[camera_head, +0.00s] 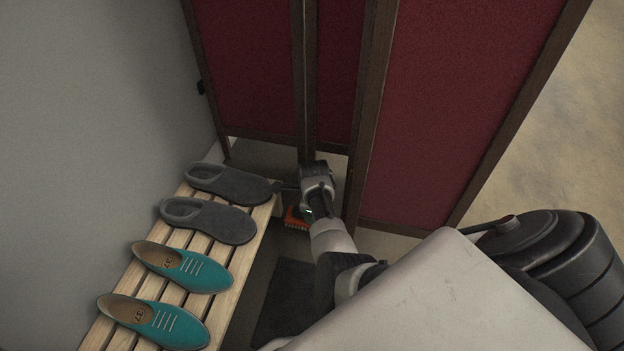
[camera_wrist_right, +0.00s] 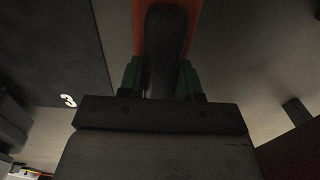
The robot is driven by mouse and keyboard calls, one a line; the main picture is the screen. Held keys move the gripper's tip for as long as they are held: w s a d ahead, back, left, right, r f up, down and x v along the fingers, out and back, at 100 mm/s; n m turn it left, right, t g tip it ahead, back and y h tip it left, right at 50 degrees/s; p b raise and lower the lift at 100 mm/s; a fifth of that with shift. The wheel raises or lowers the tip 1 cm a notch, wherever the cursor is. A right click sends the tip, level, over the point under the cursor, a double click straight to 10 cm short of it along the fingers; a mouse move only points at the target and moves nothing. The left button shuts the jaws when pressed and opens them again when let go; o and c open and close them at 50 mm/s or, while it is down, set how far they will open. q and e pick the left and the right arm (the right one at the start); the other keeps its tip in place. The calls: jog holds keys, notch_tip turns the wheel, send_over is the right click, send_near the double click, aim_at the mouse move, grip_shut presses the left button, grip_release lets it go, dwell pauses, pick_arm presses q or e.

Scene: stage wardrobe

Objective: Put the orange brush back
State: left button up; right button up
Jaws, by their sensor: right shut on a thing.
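The orange brush (camera_head: 296,218) shows low beside the slatted bench's far end, partly hidden by my right arm. In the right wrist view the brush has a dark grip (camera_wrist_right: 166,45) with orange edges on both sides. My right gripper (camera_head: 306,211) is shut on it; its green-tipped fingers (camera_wrist_right: 160,82) sit on either side of the dark grip. I cannot tell whether the brush touches the floor. My left gripper is not in view.
The bench (camera_head: 235,289) carries grey slippers (camera_head: 222,220) and teal shoes (camera_head: 186,267). Dark red folding screen panels (camera_head: 460,100) stand behind and right of my arm. A dark mat (camera_head: 285,300) lies on the floor. A dark panel with a white 3 (camera_wrist_right: 68,101) shows in the wrist view.

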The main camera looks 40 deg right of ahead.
notch_tip(320, 180, down, 2)
jog(key=shift+f+b, duration=0.1)
jog(key=shift+b, duration=0.55)
jog(key=shift+w+f+b, duration=0.1)
jog(key=shift+f+b, duration=1.1)
jog(key=shift+f, duration=0.25)
jog(key=shift+f, duration=0.1)
jog(key=shift+f, duration=0.15)
jog(key=o, duration=0.9)
jog(key=shift+o, duration=0.2)
